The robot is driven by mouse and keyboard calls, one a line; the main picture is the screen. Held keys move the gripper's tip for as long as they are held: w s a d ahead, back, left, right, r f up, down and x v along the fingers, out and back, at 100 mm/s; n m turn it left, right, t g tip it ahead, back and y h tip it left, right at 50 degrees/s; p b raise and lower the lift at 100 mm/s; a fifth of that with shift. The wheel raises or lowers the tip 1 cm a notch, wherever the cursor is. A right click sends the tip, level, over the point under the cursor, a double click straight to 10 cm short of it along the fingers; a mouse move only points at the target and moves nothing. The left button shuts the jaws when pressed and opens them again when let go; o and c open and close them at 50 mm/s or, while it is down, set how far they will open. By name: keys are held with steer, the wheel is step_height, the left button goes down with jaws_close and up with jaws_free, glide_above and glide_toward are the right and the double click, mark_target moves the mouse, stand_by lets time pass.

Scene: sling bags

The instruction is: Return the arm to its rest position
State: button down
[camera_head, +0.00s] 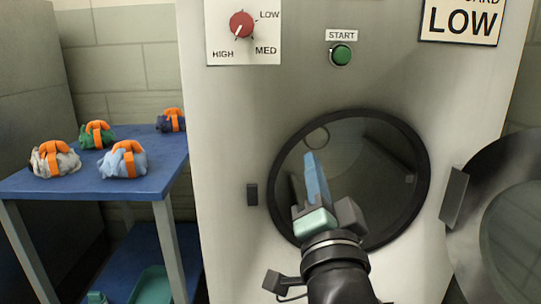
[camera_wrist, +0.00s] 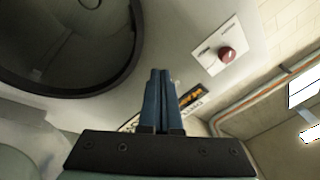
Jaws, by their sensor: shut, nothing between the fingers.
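My gripper (camera_head: 312,160) is in front of the round opening of a grey machine (camera_head: 235,130), with its blue fingers pointing up. In the wrist view my gripper (camera_wrist: 160,72) shows its two blue fingers together, with nothing between them. My black forearm comes up from the bottom of the head view. The round opening (camera_head: 385,150) has a dark rim and is partly hidden behind my gripper. I cannot tell from the head view how far the fingers are from the rim.
The machine's round door (camera_head: 510,225) hangs open at the right. A red knob (camera_head: 241,24) and a green start button (camera_head: 341,54) are above the opening. A blue table (camera_head: 80,190) at left holds several bundles with orange straps. A teal tray (camera_head: 152,286) is on its lower shelf.

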steer(key=s+a+r+n+t+p, duration=0.25)
steer(key=s+r, duration=0.35)
steer(key=r, duration=0.3)
steer(key=s+a+r+n+t+p, duration=0.2)
steer(key=s+r+n, duration=0.25)
steer(key=r, duration=0.45)
steer(key=s+a+r+n+t+p, duration=0.2)
steer(key=s+r+n, duration=0.1)
steer(key=s+r, duration=0.4)
step_height(320, 180, up, 36)
steer(key=w+p, duration=0.1)
steer(key=p, duration=3.3)
steer(key=shift+w+d+f+p, duration=0.15)
steer(key=shift+p, duration=0.2)
